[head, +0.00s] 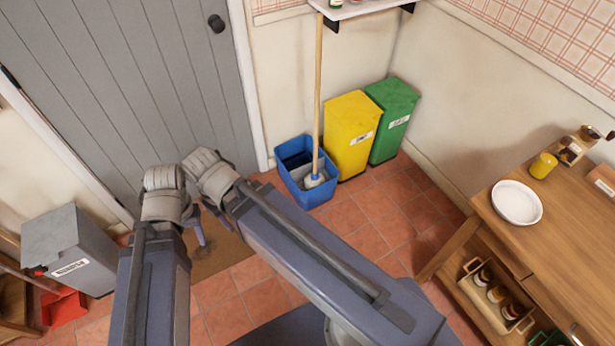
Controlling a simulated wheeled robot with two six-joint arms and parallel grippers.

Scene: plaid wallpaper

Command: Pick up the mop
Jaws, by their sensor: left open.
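My left gripper (211,229) is mostly hidden behind my arm links; purple finger parts show over the brown mat, left of the bucket. It is open, apart from the mop, and I see nothing held in it. I cannot make out my right gripper.
A yellow bin (350,135) and a green bin (396,120) stand close right of the bucket. A wall shelf (360,8) overhangs near the handle top. A grey bin (70,250) is at left, a wooden table (560,235) at right. Floor before the bins is clear.

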